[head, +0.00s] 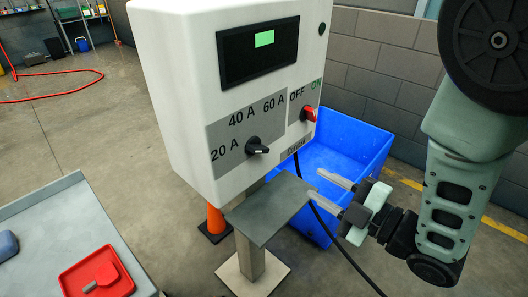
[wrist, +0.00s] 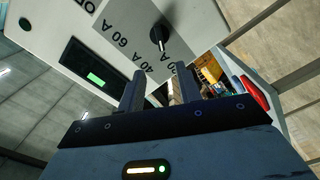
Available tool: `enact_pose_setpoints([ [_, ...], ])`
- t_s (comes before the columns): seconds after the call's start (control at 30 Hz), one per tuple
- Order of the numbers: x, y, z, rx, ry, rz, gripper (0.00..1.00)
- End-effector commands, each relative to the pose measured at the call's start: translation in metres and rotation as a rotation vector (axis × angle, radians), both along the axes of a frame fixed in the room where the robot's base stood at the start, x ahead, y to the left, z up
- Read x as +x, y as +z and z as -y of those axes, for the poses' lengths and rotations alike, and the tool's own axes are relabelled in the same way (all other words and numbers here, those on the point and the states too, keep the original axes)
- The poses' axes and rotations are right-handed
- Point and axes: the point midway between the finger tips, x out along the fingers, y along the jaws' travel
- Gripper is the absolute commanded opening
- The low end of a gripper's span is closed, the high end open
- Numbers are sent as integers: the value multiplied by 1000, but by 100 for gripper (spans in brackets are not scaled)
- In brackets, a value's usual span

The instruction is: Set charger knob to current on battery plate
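The charger (head: 200,90) is a white box on a post with a lit green display. Its black current knob (head: 257,146) sits on a grey panel among the marks 20 A, 40 A and 60 A; I cannot tell which mark it is set to. A red OFF/ON switch (head: 308,114) is at the panel's right. My gripper (head: 316,184) is open and empty, below and right of the knob, apart from it. In the wrist view the knob (wrist: 160,36) is beyond the gap between my fingertips (wrist: 159,70). I see no readable battery plate.
A grey shelf (head: 268,212) juts out below the charger, close to my fingers. A blue bin (head: 350,150) stands behind, and a black cable hangs in front of it. An orange cone (head: 215,222) is by the post. A grey table (head: 50,225) with a red tray (head: 70,281) is at left.

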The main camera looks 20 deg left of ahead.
Motion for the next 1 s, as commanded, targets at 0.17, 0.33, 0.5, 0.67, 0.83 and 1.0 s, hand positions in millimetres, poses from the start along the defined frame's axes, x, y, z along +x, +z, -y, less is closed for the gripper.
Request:
enact_pose_setpoints([
  [0.17,12,3,-33,1,4,0,35],
  [0.33,26,3,-65,1,3,-1,35],
  [0.5,39,4,-98,3,2,-2,35],
  [0.67,50,3,-124,3,1,-2,35],
  [0.83,58,2,-141,1,0,-3,35],
  [1.0,61,1,-148,1,-1,-4,35],
])
